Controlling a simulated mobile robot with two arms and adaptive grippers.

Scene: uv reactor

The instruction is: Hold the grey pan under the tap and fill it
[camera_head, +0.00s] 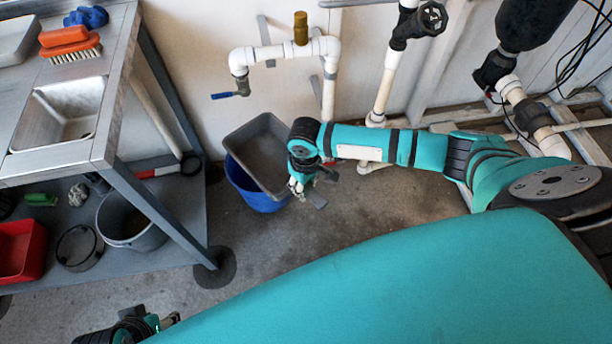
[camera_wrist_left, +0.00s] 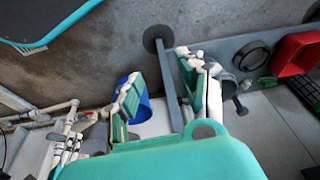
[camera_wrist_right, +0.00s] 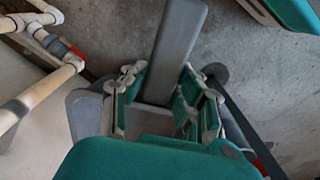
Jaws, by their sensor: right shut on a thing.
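The grey pan (camera_head: 250,148) is in the air below the tap (camera_head: 240,75), a little to its right in the head view, over a blue bucket (camera_head: 245,190). The tap has a blue lever (camera_head: 224,96). No stream of water shows. My right gripper (camera_head: 303,183) is shut on the pan's handle; in the right wrist view the handle (camera_wrist_right: 180,45) runs between the fingers (camera_wrist_right: 155,95). The pan's inside looks empty, its near right corner hidden by my gripper. My left gripper (camera_wrist_left: 160,85) is open and empty, at the bottom left of the head view (camera_head: 150,328).
A metal bench with a sink (camera_head: 62,115) stands at the left, with an orange brush (camera_head: 70,42) on it. Its lower shelf holds a grey bucket (camera_head: 130,222) and a red bin (camera_head: 20,250). White pipes (camera_head: 383,90) line the wall. The floor right of the bench is mostly clear.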

